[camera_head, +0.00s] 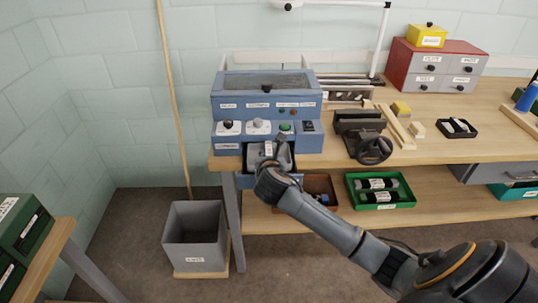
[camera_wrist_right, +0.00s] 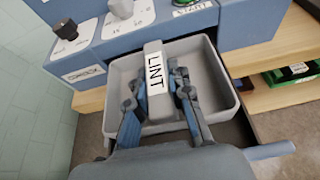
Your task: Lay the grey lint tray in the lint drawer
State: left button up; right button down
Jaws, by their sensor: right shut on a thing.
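The grey lint tray (camera_head: 252,156) is at the front of the blue machine, at the opening below its knob panel. In the right wrist view the tray (camera_wrist_right: 222,97) is a shallow open box with a raised middle grip labelled LINT. My right gripper (camera_wrist_right: 157,84) is shut on that grip, one finger on each side. In the head view my right gripper (camera_head: 269,160) reaches in from the lower right. The pulled-out blue lint drawer (camera_head: 246,182) shows below the tray. I cannot tell whether the tray rests on the drawer floor. My left gripper is not in view.
The blue machine (camera_head: 266,105) stands on the wooden bench, with a vise (camera_head: 358,128) to its right. A green tray (camera_head: 381,205) with dark rollers sits on the lower shelf.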

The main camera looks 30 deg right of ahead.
jog(key=shift+s+f, duration=0.15)
jog(key=shift+f, duration=0.4)
jog(key=c, duration=1.2)
grip_release()
jog(key=shift+a+f, duration=0.1)
jog(key=shift+f, duration=0.05)
jog(key=shift+s+f, duration=0.1)
jog(key=shift+s+a+r, duration=0.1)
jog(key=shift+r, duration=0.5)
jog(key=v, duration=1.1)
jog(key=shift+r, duration=0.4)
jog(key=shift+s, duration=0.1)
